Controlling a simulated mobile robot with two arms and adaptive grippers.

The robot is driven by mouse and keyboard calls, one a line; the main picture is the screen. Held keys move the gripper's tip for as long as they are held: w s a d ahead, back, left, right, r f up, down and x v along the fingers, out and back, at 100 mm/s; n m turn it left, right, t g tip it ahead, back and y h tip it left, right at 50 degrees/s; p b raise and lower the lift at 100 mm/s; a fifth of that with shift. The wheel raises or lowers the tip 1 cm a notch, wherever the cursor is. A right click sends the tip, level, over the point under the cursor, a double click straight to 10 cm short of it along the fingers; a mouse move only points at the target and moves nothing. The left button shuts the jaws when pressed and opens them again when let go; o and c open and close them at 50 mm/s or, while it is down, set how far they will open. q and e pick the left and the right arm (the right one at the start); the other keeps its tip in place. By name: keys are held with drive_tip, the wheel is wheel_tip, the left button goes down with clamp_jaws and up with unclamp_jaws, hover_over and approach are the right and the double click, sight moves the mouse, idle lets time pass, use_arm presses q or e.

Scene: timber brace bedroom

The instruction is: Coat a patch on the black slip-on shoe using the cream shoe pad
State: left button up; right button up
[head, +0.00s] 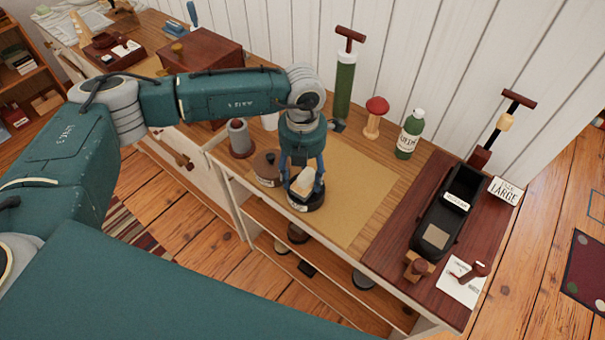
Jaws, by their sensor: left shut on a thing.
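The black slip-on shoe (427,241) lies on the dark red-brown board at the right of the bench, with a white label and a pale beige patch on its top. My left gripper (304,187) points down, well to the left of the shoe, and is shut on the cream shoe pad (303,183). The pad is at or just above a round black tin (314,203); I cannot tell whether they touch. The fingers partly hide the pad and the tin. My right gripper is not in view.
A brown round lid-like piece (266,163) sits left of the tin. A tan mat (355,195) is mostly clear. Behind stand a green cylinder (344,90), a red-topped wooden piece (374,116) and a green bottle (409,135). A size sign (504,191) stands beside the shoe.

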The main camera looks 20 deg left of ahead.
sight(302, 172)
use_arm(q)
drive_tip(key=shift+r+p, duration=0.5)
drive_tip(key=shift+r, duration=0.35)
drive_tip(key=shift+r+p, duration=1.25)
drive_tip(key=shift+r, duration=1.4)
